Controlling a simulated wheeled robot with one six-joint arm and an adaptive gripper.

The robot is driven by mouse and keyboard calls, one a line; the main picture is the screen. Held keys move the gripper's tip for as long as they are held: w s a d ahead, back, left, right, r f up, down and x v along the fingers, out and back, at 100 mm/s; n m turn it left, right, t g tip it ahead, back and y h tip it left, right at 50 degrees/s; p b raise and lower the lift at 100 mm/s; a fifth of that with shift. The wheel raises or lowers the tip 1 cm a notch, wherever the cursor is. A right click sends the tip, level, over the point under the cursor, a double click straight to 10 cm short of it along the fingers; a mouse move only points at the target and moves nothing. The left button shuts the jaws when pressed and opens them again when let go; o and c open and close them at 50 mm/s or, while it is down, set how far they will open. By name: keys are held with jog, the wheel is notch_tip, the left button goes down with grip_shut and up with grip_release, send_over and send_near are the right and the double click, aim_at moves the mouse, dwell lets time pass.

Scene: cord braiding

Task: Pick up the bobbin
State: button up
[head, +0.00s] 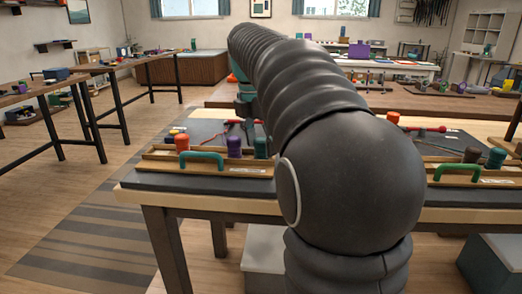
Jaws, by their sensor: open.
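Several bobbins stand on the near table in wooden racks. Which bobbin the task means cannot be told. My gripper (246,106) is open, in the air above and behind the left rack's purple and teal bobbins, apart from them as far as I can see. My arm hides much of it and the table's middle.
Red-ended cords or tools (222,128) lie on the dark table mat behind. Other work tables stand at the left and back. Floor at the left is clear.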

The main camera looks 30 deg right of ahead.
grip_shut()
jog(key=shift+r, duration=0.15)
